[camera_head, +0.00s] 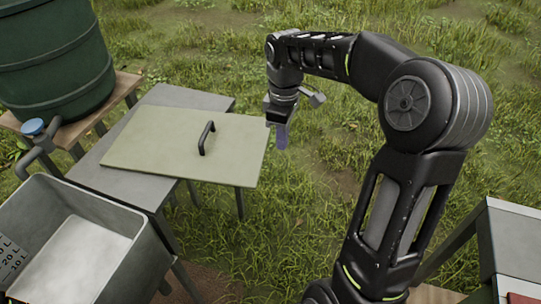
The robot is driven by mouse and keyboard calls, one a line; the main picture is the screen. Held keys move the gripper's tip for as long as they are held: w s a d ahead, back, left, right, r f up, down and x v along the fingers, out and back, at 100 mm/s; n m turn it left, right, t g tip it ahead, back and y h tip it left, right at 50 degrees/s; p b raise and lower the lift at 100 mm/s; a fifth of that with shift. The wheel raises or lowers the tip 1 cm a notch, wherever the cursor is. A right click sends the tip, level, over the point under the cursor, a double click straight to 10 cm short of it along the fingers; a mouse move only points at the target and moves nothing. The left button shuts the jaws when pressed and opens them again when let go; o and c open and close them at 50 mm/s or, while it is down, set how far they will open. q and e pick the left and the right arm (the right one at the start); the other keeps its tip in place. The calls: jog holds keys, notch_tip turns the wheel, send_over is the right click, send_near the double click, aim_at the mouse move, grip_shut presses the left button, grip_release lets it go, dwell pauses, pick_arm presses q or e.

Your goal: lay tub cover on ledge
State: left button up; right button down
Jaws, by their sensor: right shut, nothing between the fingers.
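The tub cover (165,150) is a flat, pale green rectangular panel with a black bar handle (206,138) standing up from it. It lies on the grey ledge (188,98), and its right end reaches out past the ledge over the grass. My right gripper (281,138) hangs just beyond the cover's right edge, pointing down. It is shut and empty, apart from the handle. My left gripper is not in view.
An open grey tub (142,250) with litre marks stands at the lower left. A green barrel (55,60) with a blue-topped tap (34,128) stands on a wooden stand at the upper left. A grey-topped table (515,235) is at the lower right. Grass fills the middle.

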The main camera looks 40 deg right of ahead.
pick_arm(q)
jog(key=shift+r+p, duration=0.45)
pick_arm(e)
jog(key=w+a+f, duration=0.2)
jog(key=w+f, duration=0.1)
jog(key=f, duration=0.7)
jog(key=shift+w, duration=0.15)
jog(key=shift+a, duration=0.15)
